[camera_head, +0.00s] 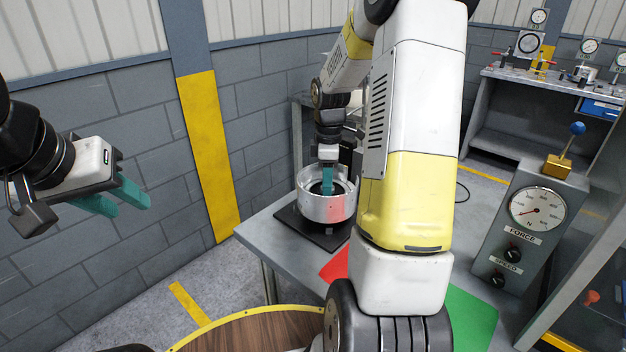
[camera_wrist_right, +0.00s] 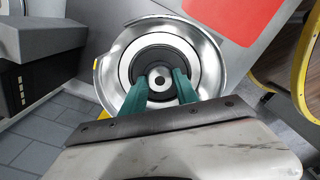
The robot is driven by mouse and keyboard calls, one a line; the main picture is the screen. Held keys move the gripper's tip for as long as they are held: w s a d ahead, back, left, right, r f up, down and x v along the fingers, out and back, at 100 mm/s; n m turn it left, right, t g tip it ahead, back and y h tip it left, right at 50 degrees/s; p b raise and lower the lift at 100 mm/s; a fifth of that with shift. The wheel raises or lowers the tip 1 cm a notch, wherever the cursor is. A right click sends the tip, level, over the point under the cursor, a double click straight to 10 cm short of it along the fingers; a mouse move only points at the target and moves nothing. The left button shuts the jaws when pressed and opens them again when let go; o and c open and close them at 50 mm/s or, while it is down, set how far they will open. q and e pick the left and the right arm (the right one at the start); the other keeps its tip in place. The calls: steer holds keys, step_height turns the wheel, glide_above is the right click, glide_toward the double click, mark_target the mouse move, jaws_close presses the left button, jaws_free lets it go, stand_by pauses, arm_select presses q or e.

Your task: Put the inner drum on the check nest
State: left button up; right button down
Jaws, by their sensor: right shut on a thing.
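The inner drum, as I take it, is the shiny silver round part (camera_head: 322,208) with an open top, at the middle of the head view. The wrist view shows its silver wall (camera_wrist_right: 208,55), pale and dark rings inside and a small round hub. My right gripper (camera_head: 328,188) points down into it; in the wrist view its teal fingers (camera_wrist_right: 160,84) close on the hub. The check nest appears to be the dark base (camera_head: 310,230) under the drum; whether they touch is hidden. My left gripper (camera_head: 130,206) is empty, with fingers apart, at the far left.
The grey table (camera_head: 270,235) carries a red patch (camera_head: 336,266) and a green patch (camera_head: 472,315). A gauge box (camera_head: 530,220) with a blue-knobbed lever stands at right. A round wooden top (camera_head: 250,333) is in front. My right arm hides much of the table.

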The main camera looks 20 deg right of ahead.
steer(key=shift+w+d, duration=0.1)
steer(key=shift+w, duration=0.55)
steer(key=shift+w+f, duration=0.15)
steer(key=shift+f, duration=1.55)
steer(key=shift+f, duration=0.15)
steer(key=c, duration=0.9)
jaws_free()
steer(key=shift+f, duration=0.1)
